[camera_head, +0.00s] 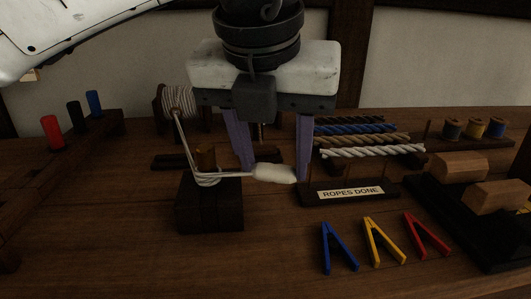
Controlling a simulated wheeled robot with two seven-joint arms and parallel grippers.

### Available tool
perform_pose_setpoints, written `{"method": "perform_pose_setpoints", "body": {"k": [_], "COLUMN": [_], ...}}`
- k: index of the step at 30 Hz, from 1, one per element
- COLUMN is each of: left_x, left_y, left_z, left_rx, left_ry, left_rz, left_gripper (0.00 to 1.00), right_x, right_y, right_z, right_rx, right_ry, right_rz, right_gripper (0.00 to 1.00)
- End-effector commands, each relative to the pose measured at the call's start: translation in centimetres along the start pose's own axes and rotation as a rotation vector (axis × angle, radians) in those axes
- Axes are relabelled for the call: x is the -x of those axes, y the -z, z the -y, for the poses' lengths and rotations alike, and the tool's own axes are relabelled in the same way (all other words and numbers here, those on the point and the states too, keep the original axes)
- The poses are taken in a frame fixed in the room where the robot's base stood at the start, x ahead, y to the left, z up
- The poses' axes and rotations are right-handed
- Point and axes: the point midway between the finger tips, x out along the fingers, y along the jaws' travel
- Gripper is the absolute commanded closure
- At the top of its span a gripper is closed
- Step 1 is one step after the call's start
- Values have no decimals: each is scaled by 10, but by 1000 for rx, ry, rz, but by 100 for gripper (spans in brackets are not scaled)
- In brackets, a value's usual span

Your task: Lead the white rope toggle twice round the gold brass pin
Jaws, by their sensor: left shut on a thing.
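The gold brass pin (205,158) stands upright on a dark wooden block (209,217), left of the middle in the head view. A white rope (182,140) runs down from a wound spool (179,101) to the foot of the pin and lies against it there. How many turns go round it I cannot tell. The rope leads on right to the white toggle (272,173). My left gripper (272,174) is above and right of the pin, its purple fingers pointing down, shut on the toggle. My right gripper is not in view.
A rack of finished ropes (370,141) with a "ROPES DONE" sign (350,191) stands right of the gripper. Blue (340,248), yellow (384,240) and red (427,235) clips lie in front. Coloured pegs (74,115) stand at left. The front left table is clear.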

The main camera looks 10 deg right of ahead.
Motion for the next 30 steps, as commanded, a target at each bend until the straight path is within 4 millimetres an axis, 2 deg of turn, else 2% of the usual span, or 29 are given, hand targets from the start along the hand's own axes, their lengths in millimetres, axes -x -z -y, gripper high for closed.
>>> {"method": "perform_pose_setpoints", "body": {"k": [12,22,30], "left_x": [-1,0,-1], "left_y": [-1,-2,-2], "left_z": [1,21,23], "left_rx": [-1,-1,0], "left_ry": [0,0,0], "left_rz": [0,1,1], "left_gripper": [75,75,75], "right_x": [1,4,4], "right_y": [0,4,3], "right_z": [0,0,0], "right_rx": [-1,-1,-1], "right_ry": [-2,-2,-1], "right_rz": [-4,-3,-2], "right_gripper": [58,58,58]}}
